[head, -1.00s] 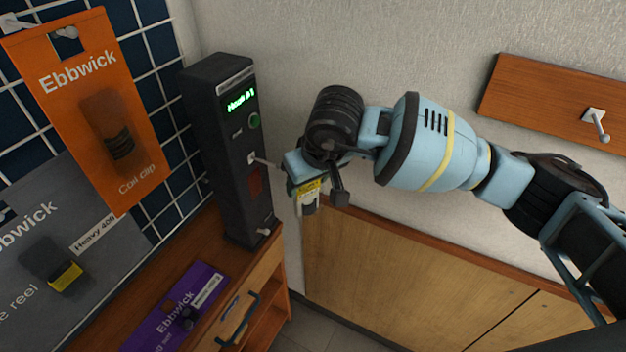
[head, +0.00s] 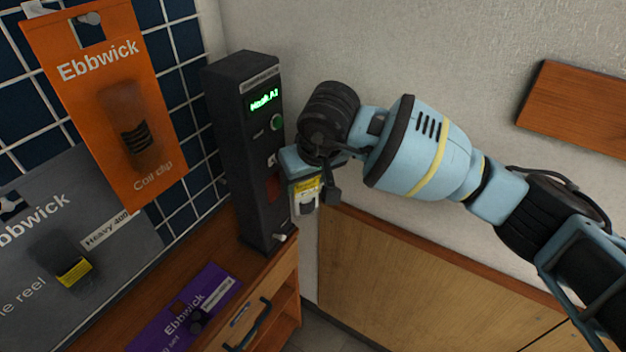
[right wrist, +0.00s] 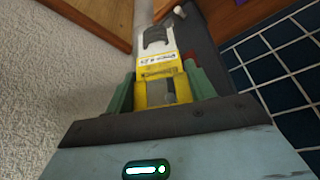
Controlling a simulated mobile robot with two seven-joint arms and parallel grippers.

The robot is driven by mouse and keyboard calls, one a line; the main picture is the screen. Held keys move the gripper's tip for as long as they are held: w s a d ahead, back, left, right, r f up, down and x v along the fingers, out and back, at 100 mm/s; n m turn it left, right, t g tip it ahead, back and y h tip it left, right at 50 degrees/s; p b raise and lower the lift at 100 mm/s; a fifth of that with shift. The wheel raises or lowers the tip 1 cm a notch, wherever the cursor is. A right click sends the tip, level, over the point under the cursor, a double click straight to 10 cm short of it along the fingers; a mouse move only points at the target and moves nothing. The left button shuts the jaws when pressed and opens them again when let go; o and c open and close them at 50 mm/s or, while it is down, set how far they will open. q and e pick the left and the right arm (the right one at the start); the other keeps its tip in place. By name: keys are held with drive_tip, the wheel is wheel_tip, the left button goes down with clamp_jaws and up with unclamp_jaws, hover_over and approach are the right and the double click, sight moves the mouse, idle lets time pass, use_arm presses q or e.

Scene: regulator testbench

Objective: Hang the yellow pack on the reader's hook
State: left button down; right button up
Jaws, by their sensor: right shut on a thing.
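The yellow pack (head: 307,187), with a white lower part, hangs from my right gripper (head: 302,172) in the head view. In the right wrist view, the pack (right wrist: 157,70) sits between the green fingers of the right gripper (right wrist: 161,88), which are shut on it. The reader (head: 255,170) is a dark upright tower with a green display. Its hook (head: 271,159) shows as a small pale mount on the front face. The gripper hides the hook's outer end, so I cannot tell whether the pack touches it. My left gripper is not in view.
A lower peg (head: 281,238) sticks out near the reader's base. An orange Ebbwick pack (head: 105,95) and a grey one (head: 60,235) are at the left, before blue tiles. A purple pack (head: 185,310) lies on the wooden bench. Plain wall is behind my arm.

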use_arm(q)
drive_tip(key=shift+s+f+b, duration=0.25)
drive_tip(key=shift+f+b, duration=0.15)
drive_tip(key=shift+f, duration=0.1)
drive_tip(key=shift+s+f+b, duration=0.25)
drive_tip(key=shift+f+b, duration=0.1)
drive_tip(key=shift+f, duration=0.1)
use_arm(e)
drive_tip(key=shift+w+a+f, duration=0.2)
drive_tip(key=shift+w+a, duration=0.35)
drive_tip(key=shift+a, duration=0.25)
drive_tip(key=shift+w+a+f, duration=0.2)
drive_tip(key=shift+w+a, duration=0.35)
drive_tip(key=shift+a, duration=0.2)
drive_tip(key=o, duration=1.1)
drive_tip(key=shift+c, duration=0.2)
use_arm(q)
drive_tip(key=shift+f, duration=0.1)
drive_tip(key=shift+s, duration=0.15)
use_arm(e)
drive_tip(key=shift+v, duration=3.9)
drive_tip(key=shift+f, duration=0.1)
